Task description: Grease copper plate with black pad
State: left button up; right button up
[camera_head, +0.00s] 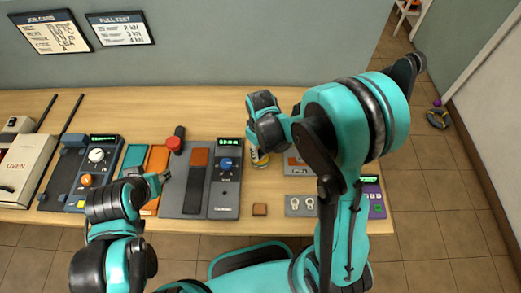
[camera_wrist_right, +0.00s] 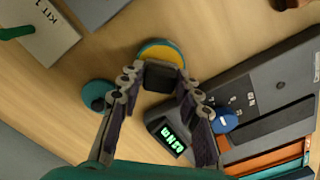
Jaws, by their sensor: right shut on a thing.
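My right gripper (camera_wrist_right: 160,85) is shut on a black pad (camera_wrist_right: 158,79), a small dark block between its fingertips. In the head view the right gripper (camera_head: 258,140) is above the table, and its arm hides part of it; the pad cannot be made out there. A round yellow tin (camera_head: 259,159) is just under it; the tin, yellow with a teal rim, also shows beyond the pad in the wrist view (camera_wrist_right: 163,50). A copper-coloured plate (camera_head: 199,157) lies on a grey tester. My left gripper (camera_head: 160,178) is low over an orange panel (camera_head: 156,160); its opening is unclear.
The tester's display unit (camera_head: 228,165) has a blue knob. A red-topped black object (camera_head: 177,140) stands behind it. A small brown block (camera_head: 260,210) lies near the front edge. A purple device (camera_head: 374,196) is at right. The table's back strip is clear.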

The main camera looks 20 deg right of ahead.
aim_at(261, 152)
jog(key=shift+f+b, duration=0.6)
jog(key=shift+b, duration=0.05)
dwell(1.9)
jog(key=shift+r, duration=0.15)
jog(key=shift+r+p, duration=2.6)
jog(key=shift+r, duration=0.85)
jog(key=shift+f, duration=0.1)
